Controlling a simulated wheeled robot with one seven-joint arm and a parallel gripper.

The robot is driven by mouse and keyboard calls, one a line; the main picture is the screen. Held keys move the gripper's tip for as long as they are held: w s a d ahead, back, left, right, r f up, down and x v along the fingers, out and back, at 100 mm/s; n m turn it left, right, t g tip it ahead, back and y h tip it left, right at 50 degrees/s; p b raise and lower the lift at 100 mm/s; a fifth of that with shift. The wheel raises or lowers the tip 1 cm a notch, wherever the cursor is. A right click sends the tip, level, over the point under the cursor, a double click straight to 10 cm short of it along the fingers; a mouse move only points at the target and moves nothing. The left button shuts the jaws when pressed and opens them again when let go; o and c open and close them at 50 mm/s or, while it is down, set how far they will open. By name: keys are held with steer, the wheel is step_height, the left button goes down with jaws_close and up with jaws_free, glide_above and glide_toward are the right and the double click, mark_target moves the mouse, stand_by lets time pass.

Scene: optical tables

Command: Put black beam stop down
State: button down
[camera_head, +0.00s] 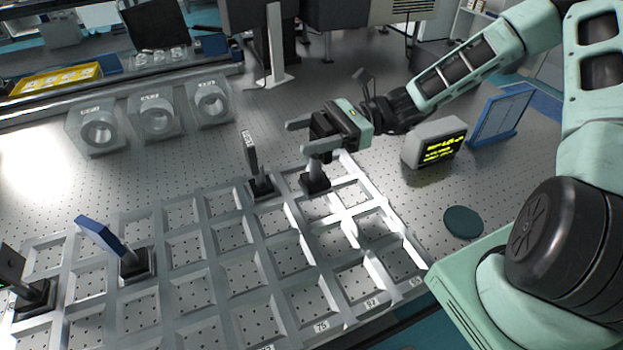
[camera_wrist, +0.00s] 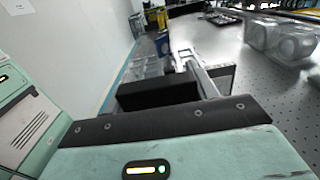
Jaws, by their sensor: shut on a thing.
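The black beam stop has a dark square base (camera_head: 316,183) at the far right part of the grey compartment grid (camera_head: 222,312), with its upper part between my fingers. My gripper (camera_head: 303,135) is shut on it from the right side. The beam stop looks upright, with its base at a back-row compartment; I cannot tell whether it touches the table. In the wrist view, a dark block (camera_wrist: 158,94) shows beyond my gripper's black front edge, and its lower part is hidden.
Another dark plate on a post (camera_head: 251,152) stands close to the left. A blue plate on a base (camera_head: 100,236) stands further left in the grid. A display box (camera_head: 434,143) and a dark green disc (camera_head: 463,222) lie to the right. Several compartments in front are empty.

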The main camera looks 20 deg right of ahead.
steer(key=p, duration=0.1)
glide_above(309, 180)
steer(key=shift+f, duration=3.35)
steer(key=shift+f, duration=0.15)
steer(key=shift+c, duration=2.2)
jaws_free()
steer(key=shift+f, duration=0.1)
steer(key=shift+f+b, duration=0.1)
steer(key=shift+b, duration=0.35)
